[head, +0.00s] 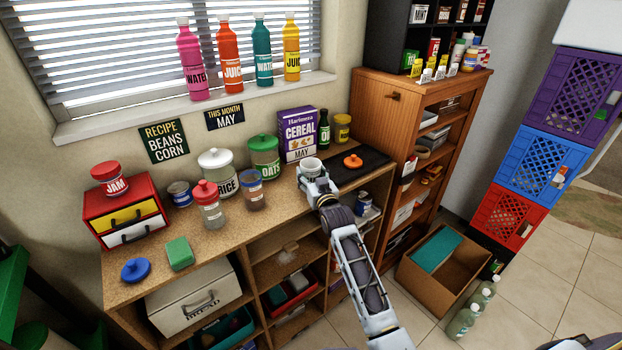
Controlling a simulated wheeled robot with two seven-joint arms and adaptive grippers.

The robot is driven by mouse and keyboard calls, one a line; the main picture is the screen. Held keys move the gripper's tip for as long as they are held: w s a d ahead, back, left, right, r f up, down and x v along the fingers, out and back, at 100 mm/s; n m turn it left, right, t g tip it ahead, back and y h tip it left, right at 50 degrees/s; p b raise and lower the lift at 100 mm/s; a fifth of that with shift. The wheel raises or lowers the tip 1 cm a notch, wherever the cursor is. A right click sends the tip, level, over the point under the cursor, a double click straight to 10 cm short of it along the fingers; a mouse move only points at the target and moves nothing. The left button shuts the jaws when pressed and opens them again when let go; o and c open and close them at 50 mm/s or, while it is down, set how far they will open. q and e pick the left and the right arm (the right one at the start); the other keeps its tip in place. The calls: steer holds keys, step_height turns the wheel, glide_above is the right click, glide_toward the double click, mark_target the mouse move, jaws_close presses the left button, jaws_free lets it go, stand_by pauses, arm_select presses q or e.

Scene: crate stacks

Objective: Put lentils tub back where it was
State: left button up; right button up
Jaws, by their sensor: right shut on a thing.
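My right gripper (312,184) reaches in from the lower right over the wooden counter. It is shut on a small pale tub (310,166), in front of the purple cereal box. The tub looks upright, and the gripper hides most of its front. I cannot read its label, so I cannot tell for sure that it is the lentils tub. I cannot tell whether it touches the counter. My left gripper is not in view.
A dark mat (374,159) with an orange lid (352,161) lies right of the tub. The oats jar (264,158), rice jar (217,174), brown-filled jar (252,191) and red-lidded jar (209,210) stand left. The front counter right of the green sponge (180,253) is mostly clear.

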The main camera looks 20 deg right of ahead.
steer(key=shift+f, duration=0.45)
steer(key=shift+f, duration=0.15)
steer(key=o, duration=1.1)
steer(key=shift+s+d, duration=0.2)
steer(key=shift+s, duration=5.8)
